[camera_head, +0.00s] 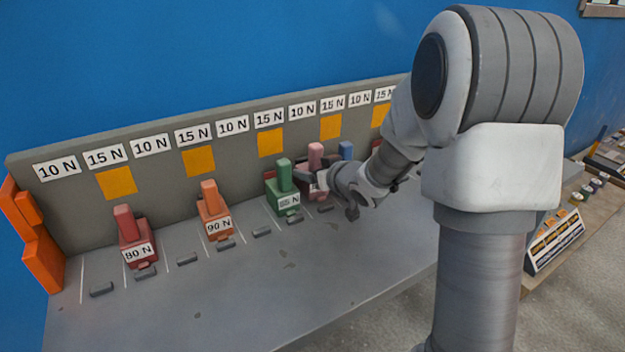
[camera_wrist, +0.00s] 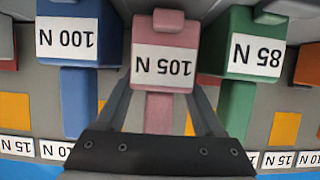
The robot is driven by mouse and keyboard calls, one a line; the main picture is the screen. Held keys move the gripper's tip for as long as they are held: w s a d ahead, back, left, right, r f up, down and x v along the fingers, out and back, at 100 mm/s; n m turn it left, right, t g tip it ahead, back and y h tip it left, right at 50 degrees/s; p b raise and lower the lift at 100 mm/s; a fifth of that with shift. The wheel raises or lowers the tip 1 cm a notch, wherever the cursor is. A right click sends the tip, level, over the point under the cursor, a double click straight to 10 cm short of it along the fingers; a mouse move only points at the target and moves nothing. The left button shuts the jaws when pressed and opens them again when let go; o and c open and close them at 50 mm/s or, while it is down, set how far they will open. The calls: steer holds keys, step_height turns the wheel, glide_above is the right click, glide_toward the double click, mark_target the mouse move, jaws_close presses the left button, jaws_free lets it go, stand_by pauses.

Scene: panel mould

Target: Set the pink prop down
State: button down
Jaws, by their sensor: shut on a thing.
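The pink prop (camera_head: 316,154) is a block with an upright post, in the row on the grey bench between the green prop (camera_head: 284,176) and the blue prop (camera_head: 346,150). In the wrist view, the pink prop (camera_wrist: 165,27) carries a 105 N label and my gripper (camera_wrist: 159,92) has a finger on each side of its post. In the head view, my gripper (camera_head: 318,178) is shut on it and hides its lower part. I cannot tell whether its base touches the bench.
The green prop (camera_wrist: 236,25) reads 85 N and the blue prop (camera_wrist: 66,12) 100 N, both close beside. Red (camera_head: 133,235) and orange (camera_head: 213,207) props stand further left. The grey back panel (camera_head: 60,205) rises behind. The bench front (camera_head: 330,270) is clear.

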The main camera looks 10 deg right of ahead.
steer(key=shift+f, duration=0.6)
steer(key=shift+f, duration=0.15)
steer(key=shift+c, duration=1.4)
jaws_free()
steer(key=shift+f, duration=0.1)
